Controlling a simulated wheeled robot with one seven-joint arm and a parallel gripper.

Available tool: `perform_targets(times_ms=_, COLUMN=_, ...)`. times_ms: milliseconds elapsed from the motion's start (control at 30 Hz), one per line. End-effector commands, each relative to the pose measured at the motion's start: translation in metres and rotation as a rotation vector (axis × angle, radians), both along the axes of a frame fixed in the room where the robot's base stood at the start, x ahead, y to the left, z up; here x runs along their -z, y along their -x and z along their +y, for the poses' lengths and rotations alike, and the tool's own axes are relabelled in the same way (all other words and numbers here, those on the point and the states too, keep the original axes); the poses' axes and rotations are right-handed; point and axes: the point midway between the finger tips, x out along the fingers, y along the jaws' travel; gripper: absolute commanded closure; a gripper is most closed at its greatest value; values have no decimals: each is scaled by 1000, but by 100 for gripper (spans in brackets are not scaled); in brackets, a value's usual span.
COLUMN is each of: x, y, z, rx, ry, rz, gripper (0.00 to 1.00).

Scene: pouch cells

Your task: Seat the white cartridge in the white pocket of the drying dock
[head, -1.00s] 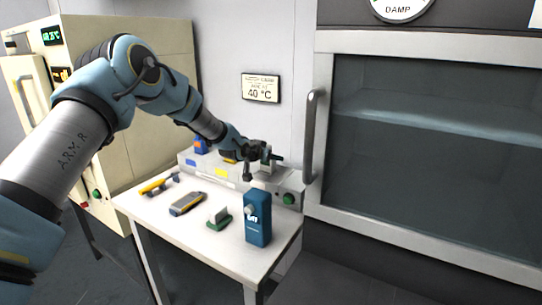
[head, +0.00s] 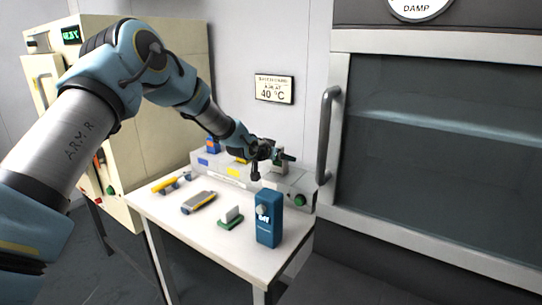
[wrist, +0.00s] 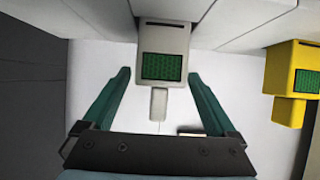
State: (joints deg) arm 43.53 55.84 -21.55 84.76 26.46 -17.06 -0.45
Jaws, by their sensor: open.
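The white cartridge (wrist: 163,38) shows in the wrist view with a green panel and a pale narrow tab. My gripper (wrist: 159,75) is open, with one green finger on each side of the tab and visible gaps between. In the head view my gripper (head: 274,156) is at the right end of the grey drying dock (head: 215,178), and partly hides the white cartridge (head: 279,169) standing there. How deep the cartridge sits in its pocket cannot be told.
A yellow cartridge (wrist: 290,78) stands beside the white one. A blue box (head: 268,220), a green-based holder (head: 231,217), a grey-and-yellow device (head: 198,202) and a yellow tool (head: 165,184) are on the white table (head: 195,225). A glass-fronted cabinet (head: 440,150) stands at right.

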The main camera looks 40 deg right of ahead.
Motion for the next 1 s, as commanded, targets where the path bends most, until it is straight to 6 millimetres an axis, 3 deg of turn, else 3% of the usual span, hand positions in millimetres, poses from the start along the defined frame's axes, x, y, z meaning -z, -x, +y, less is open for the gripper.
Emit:
perform_targets(times_ms=400, x=-37, y=17, z=68, rx=-2, ry=1, rz=-1, gripper=8)
perform_targets(times_ms=600, x=-45, y=22, z=82, rx=0, ry=0, rz=0, gripper=8)
perform_targets(times_ms=900, x=-47, y=21, z=86, rx=-4, ry=-4, rz=1, gripper=8)
perform_targets(times_ms=1000, x=-44, y=7, z=107, rx=-41, ry=-40, rz=4, gripper=8)
